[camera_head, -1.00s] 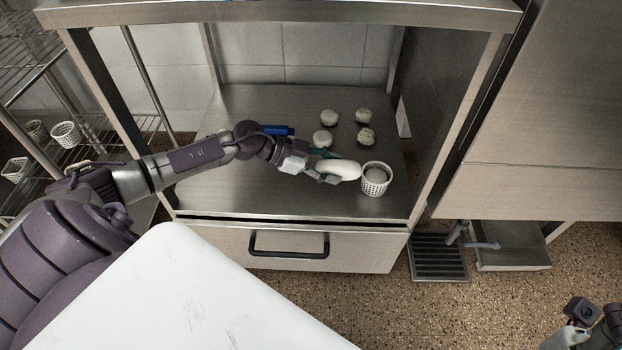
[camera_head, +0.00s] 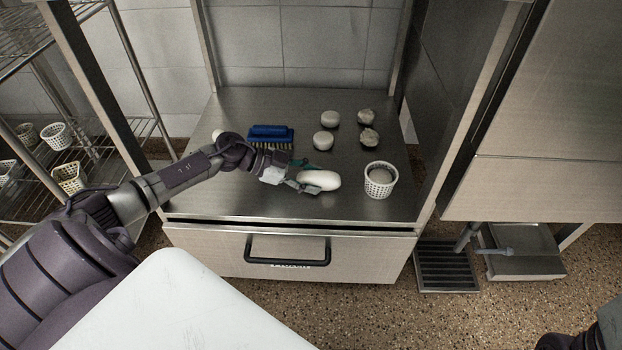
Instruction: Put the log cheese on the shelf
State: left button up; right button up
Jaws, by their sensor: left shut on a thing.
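My left gripper (camera_head: 306,184) is shut on the log cheese (camera_head: 322,180), a smooth white rounded log. The gripper holds it by its left end, over the steel surface (camera_head: 225,195) beneath the steel frame. I cannot tell whether the log cheese touches the surface. A white perforated basket (camera_head: 380,184) with a pale cheese in it stands just right of the log cheese, with a small gap. A wire shelf rack (camera_head: 100,135) stands at the left. Only dark parts of my right arm show in the bottom right corner; its gripper does not show.
Several round pale cheeses, one of them here (camera_head: 326,142), sit behind the log cheese. A blue brush (camera_head: 270,135) lies behind my left wrist. Baskets, such as this one (camera_head: 69,178), stand on the rack. Frame posts (camera_head: 90,75) separate rack and surface.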

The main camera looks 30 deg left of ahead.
pick_arm(q)
jog(key=o, duration=1.3)
jog(key=shift+f, duration=0.1)
